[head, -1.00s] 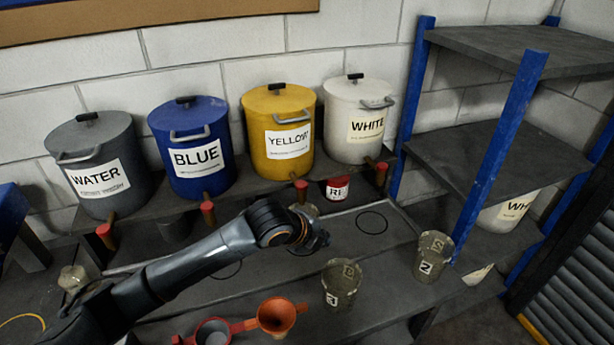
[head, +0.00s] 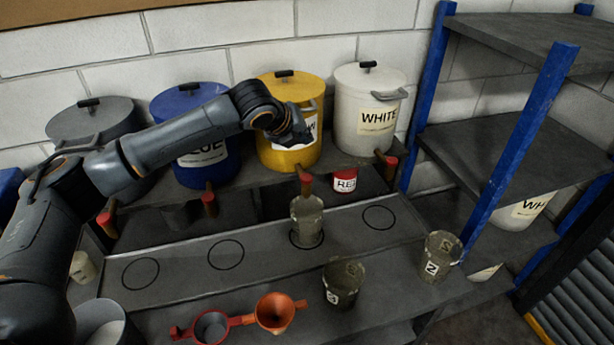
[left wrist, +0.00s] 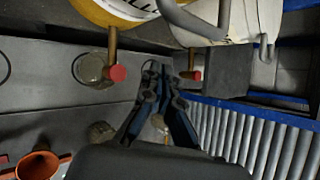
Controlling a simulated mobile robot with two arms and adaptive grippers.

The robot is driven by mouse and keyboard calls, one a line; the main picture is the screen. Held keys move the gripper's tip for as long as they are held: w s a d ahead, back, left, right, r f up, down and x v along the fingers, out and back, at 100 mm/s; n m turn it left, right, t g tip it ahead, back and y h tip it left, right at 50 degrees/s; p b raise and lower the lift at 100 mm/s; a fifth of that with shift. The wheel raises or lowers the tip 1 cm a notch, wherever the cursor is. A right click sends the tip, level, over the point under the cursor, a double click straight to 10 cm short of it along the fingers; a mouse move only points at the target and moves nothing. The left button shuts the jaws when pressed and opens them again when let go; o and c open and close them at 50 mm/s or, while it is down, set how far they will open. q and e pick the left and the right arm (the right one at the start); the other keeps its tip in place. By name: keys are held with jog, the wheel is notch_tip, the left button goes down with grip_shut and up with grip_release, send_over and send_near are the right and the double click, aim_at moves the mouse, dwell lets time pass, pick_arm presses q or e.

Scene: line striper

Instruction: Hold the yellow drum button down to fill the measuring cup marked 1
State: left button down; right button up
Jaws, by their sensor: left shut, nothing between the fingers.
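The yellow drum (head: 308,91) stands on the raised shelf, its label partly hidden by my left gripper. Its tap has a red button (head: 305,178) at the end, also in the left wrist view (left wrist: 118,73). A clear measuring cup (head: 307,222) stands upright on a circle under this tap; no number is readable on it. It shows in the left wrist view (left wrist: 90,68) too. My left gripper (head: 298,138) is shut and empty, in front of the yellow drum and above the button, apart from it. My right gripper is not in view.
Grey, blue (head: 210,178) and white (head: 365,135) drums share the shelf. Cups marked 3 (head: 340,295) and 2 (head: 438,268) stand at the front right. An orange funnel (head: 275,312) and a red tin (head: 344,182) also show. A blue-posted rack (head: 520,140) stands at right.

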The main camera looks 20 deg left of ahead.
pick_arm(q)
jog(key=b, duration=0.7)
send_over(304, 179)
notch_tip(304, 179, down, 7)
jog(key=shift+r, duration=0.1)
jog(key=shift+d+f, duration=0.1)
jog(key=shift+f, duration=0.9)
dwell(0.3)
jog(key=shift+f+p, duration=0.35)
